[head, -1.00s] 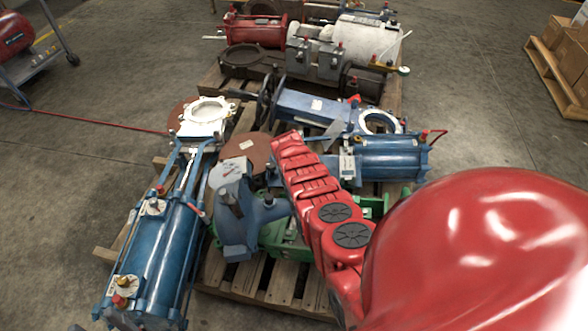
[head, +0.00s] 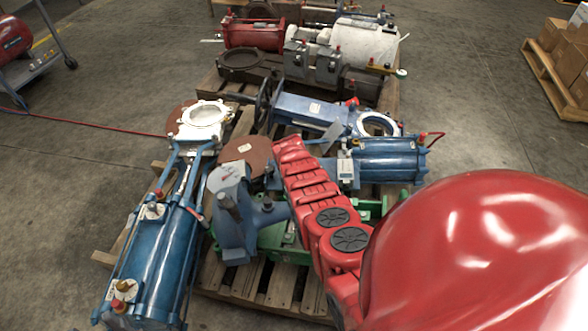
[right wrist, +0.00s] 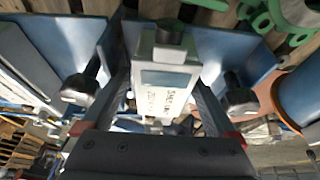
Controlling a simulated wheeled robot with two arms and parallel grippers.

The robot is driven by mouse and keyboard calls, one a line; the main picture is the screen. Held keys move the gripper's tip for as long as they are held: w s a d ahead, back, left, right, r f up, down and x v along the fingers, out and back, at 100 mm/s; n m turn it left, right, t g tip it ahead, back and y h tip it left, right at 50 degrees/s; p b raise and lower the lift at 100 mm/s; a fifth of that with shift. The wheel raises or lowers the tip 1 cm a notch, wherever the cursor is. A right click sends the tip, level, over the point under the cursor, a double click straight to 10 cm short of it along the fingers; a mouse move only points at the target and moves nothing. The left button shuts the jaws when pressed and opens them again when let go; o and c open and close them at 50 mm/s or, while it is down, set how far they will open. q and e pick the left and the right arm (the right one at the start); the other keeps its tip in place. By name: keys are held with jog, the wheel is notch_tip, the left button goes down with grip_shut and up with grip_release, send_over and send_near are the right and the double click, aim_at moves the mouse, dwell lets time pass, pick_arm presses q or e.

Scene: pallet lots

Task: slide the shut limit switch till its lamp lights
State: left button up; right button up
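In the right wrist view a pale box with dark lettering (right wrist: 165,77), which looks like the limit switch, sits between the two dark fingers of my right gripper (right wrist: 165,95). One finger is close along each side; I cannot tell whether both touch it. A grey block sits at its top edge, and blue plates with dark bolts flank it. No lit lamp can be made out. In the head view my red right arm reaches in from the right over the pallet and hides its gripper. My left gripper is not in view.
In the head view a blue valve (head: 160,250) lies at the left and another blue cylinder (head: 385,160) at the right, on a wooden pallet (head: 250,280). A red hose (head: 95,127) crosses the floor at left.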

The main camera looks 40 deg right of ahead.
jog(key=shift+r, duration=0.15)
jog(key=p+v, duration=0.5)
jog(key=shift+r, duration=0.3)
jog(key=p+v, duration=0.3)
jog(key=v, duration=0.8)
jog(key=shift+s+a+r, duration=0.15)
jog(key=shift+s+r, duration=0.1)
